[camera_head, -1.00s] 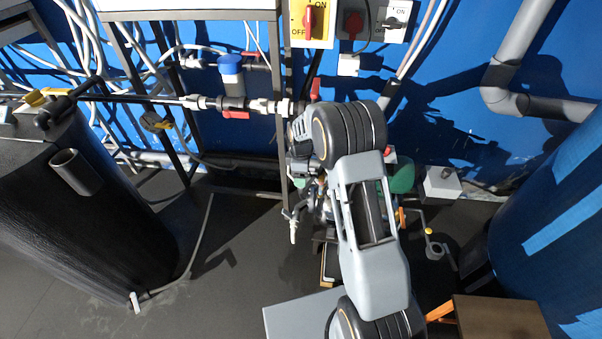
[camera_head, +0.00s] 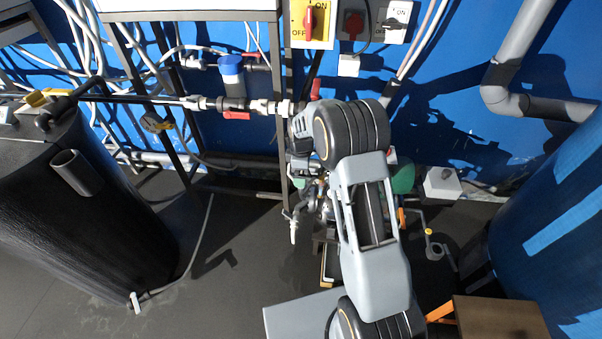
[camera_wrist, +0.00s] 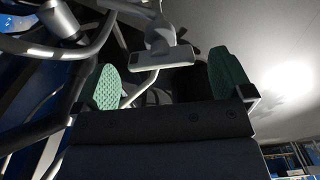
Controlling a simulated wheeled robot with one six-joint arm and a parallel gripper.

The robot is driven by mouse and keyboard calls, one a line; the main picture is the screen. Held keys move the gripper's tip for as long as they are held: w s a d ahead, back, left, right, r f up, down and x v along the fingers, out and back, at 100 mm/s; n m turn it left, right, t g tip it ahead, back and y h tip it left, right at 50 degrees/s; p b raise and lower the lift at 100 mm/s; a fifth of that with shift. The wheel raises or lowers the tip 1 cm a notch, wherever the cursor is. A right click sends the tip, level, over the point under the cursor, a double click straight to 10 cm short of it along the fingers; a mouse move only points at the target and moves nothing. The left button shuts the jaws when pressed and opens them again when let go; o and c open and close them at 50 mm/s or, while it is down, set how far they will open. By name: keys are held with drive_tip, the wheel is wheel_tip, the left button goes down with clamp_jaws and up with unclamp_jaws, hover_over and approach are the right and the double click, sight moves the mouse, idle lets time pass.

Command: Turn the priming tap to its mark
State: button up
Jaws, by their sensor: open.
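In the wrist view my gripper (camera_wrist: 167,80) is open, with its two green-padded fingers wide apart. A pale grey T-shaped handle (camera_wrist: 163,61) shows between and above the fingers, with its crossbar near the gap; I cannot tell its depth or whether it is the priming tap. No mark is legible on it. In the head view my own arm covers most of the gripper and the fittings behind it. A small pale tap (camera_head: 293,228) hangs below the frame post, left of my arm.
A red-handled valve (camera_head: 236,115) sits on the horizontal pipe, and another red handle (camera_head: 315,89) stands just above my wrist. A black tank (camera_head: 85,215) is at left and a blue tank (camera_head: 555,230) at right. Clear floor (camera_head: 235,265) lies at lower left of my arm.

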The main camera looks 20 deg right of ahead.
wheel_tip(320, 180, up, 12)
drive_tip(key=p, duration=0.1)
drive_tip(key=shift+r, duration=0.15)
idle(0.6)
drive_tip(key=s+r+m+t+p, duration=0.1)
drive_tip(key=s+r+m+p, duration=0.5)
drive_tip(key=s+r, duration=0.4)
drive_tip(key=s+r+m+t+p, duration=0.2)
drive_tip(key=s+r+m+p, duration=0.5)
drive_tip(key=s, duration=0.8)
wheel_tip(320, 180, up, 3)
drive_tip(key=shift+s+a+f+m+t, duration=0.1)
drive_tip(key=shift+s+a+m+t, duration=0.05)
drive_tip(key=shift+s+m+t, duration=0.15)
